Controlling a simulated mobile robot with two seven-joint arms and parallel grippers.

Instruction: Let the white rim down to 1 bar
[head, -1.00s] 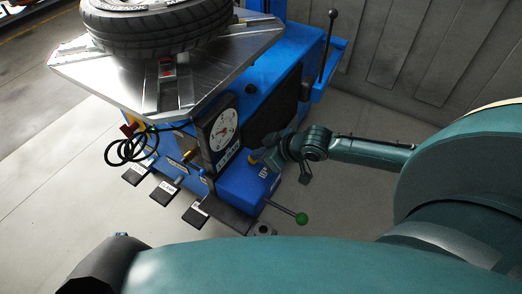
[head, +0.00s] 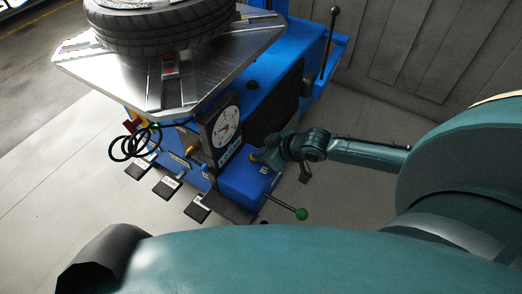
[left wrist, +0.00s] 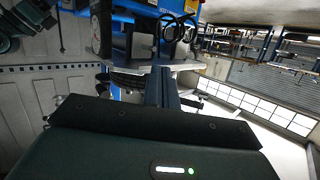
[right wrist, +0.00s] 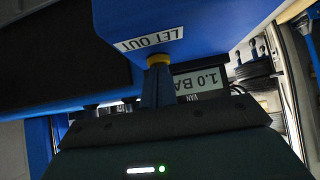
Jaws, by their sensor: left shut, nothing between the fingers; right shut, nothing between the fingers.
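A black tyre (head: 160,28) lies on the steel table of the blue machine, cut off at the top edge of the head view; its rim's colour is hard to see. A round white gauge (head: 226,127) faces me on the machine's front; I cannot read its needle. My right gripper (head: 262,157) is shut and empty at the blue box. In the right wrist view its fingertips (right wrist: 157,72) are at a yellow button (right wrist: 158,60) beside the "LET OUT" label (right wrist: 152,39); I cannot tell whether it is pressed. My left gripper (left wrist: 162,75) is shut and empty.
A sign (right wrist: 202,82) reads "1.0 BA", partly hidden. A black hose (head: 135,142) hangs coiled at the machine's left. Several pedals (head: 167,187) stick out low in front. A green-knobbed lever (head: 301,213) juts out right of them. Floor at left is clear.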

